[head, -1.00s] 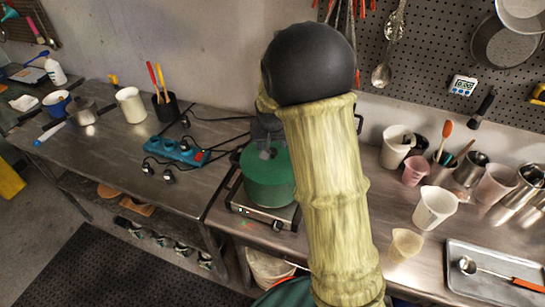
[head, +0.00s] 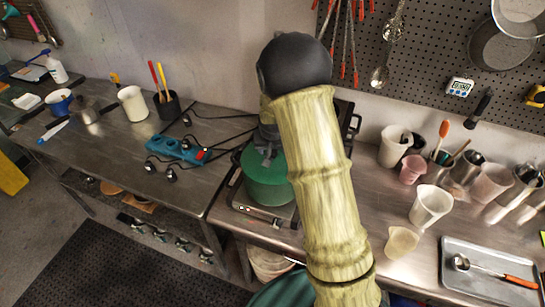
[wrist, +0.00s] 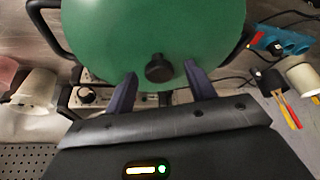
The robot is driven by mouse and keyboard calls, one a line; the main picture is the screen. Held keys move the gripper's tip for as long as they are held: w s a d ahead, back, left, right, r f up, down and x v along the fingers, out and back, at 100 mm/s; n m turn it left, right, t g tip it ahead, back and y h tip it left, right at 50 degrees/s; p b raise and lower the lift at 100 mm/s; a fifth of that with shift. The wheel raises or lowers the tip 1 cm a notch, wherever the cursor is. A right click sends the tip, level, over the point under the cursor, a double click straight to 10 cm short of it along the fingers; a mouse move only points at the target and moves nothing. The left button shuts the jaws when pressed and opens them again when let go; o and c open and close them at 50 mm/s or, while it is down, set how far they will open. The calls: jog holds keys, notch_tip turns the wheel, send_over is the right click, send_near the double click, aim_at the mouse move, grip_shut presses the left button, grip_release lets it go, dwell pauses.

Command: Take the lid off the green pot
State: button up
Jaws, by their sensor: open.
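The green pot (head: 266,192) stands on a hot plate (head: 262,217) on the steel bench, partly behind my arm in the head view. Its green lid (wrist: 158,25) fills the top of the wrist view and has a round black knob (wrist: 159,68) in it. My gripper (wrist: 160,70) is open, one finger on each side of the knob in the picture. I see a gap on both sides, and the gripper is not closed on anything. Whether the fingertips are level with the knob or above it, I cannot tell.
A blue power strip (head: 178,149) with cables lies left of the pot. A white cup (head: 430,206), a pink cup (head: 411,169) and several other containers stand to the right. A metal tray (head: 485,290) with a ladle lies at the lower right. A pegboard hangs behind.

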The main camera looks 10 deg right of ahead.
aim_at(273, 151)
dwell(0.4)
grip_shut()
jog(key=shift+w+r, duration=0.1)
jog(key=shift+r, duration=0.3)
notch_tip(273, 151, up, 9)
jog(key=b, duration=0.3)
jog(key=shift+r, duration=0.15)
